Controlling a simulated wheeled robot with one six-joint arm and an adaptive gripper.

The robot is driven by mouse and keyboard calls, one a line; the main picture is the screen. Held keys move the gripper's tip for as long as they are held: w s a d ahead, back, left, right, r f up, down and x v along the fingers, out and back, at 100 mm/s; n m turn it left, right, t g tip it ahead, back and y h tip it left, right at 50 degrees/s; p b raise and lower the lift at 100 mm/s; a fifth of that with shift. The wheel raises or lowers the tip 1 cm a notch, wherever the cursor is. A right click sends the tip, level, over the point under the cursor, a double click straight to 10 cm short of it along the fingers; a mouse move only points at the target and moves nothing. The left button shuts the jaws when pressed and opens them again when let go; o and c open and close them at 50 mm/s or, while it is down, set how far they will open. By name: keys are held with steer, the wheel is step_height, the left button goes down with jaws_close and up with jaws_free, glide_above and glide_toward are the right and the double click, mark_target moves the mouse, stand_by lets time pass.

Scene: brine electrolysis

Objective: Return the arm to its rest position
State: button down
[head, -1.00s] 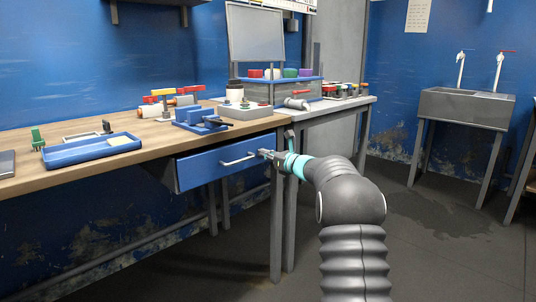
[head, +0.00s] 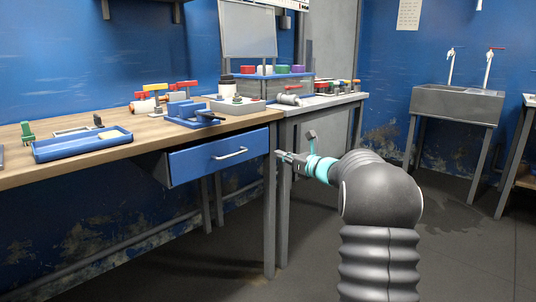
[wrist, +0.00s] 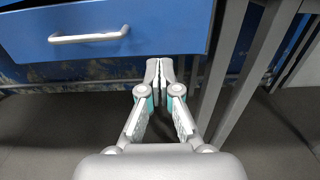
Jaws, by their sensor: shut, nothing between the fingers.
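My gripper (head: 281,155) is shut and empty, to the right of the blue drawer (head: 195,163) in the head view. In the wrist view my gripper (wrist: 160,66) points at the lower right of the drawer front (wrist: 165,35), with its two fingers together. The silver drawer handle (head: 230,153) is clear of the fingers; it also shows at the upper left of the wrist view (wrist: 88,37). The drawer stands partly out from under the wooden bench. My arm (head: 375,190) reaches in from the lower right of the head view.
The wooden bench (head: 75,160) holds a blue tray (head: 60,149), a blue vise (head: 190,116) and several other items. Grey table legs (head: 270,215) stand close to my gripper. A sink (head: 455,103) stands at the back right. The floor between is open.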

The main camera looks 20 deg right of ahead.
steer(key=shift+v, duration=1.4)
